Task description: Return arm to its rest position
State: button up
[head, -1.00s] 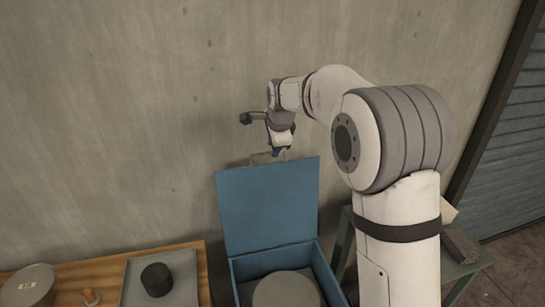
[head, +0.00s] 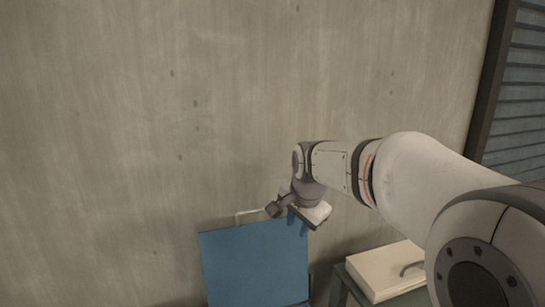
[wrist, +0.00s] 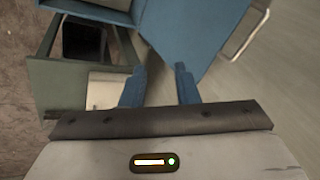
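My gripper (head: 298,222) hangs at the end of my arm, in front of the concrete wall and just above the upper right of a raised blue lid (head: 255,268). In the wrist view my gripper (wrist: 160,84) shows two blue fingers spread apart with nothing between them. It is open and empty. The blue lid also shows in the wrist view (wrist: 185,28), beyond the fingertips, with a pale wire handle (wrist: 252,38) on its edge. That handle stands up behind my gripper in the head view (head: 240,216). The inside of the blue box is out of the head view.
A cream case (head: 382,272) with a dark handle lies on a green-grey stand (head: 340,288) to the right of the lid. The concrete wall (head: 130,120) fills the back. A slatted shutter (head: 520,100) is at the far right. The air left of my gripper is free.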

jog(key=s+d+f+n+b, duration=0.1)
jog(key=s+d+f+n, duration=0.2)
jog(key=s, duration=0.5)
jog(key=s+d+f+n+b, duration=0.1)
jog(key=s+d+f+n, duration=0.2)
jog(key=s, duration=0.5)
jog(key=s+d+f+n+g+h+b, duration=0.1)
jog(key=s+d+f+n, duration=0.2)
jog(key=s, duration=0.5)
jog(key=shift+s+f, duration=0.2)
jog(key=shift+f, duration=0.2)
jog(key=shift+d, duration=0.1)
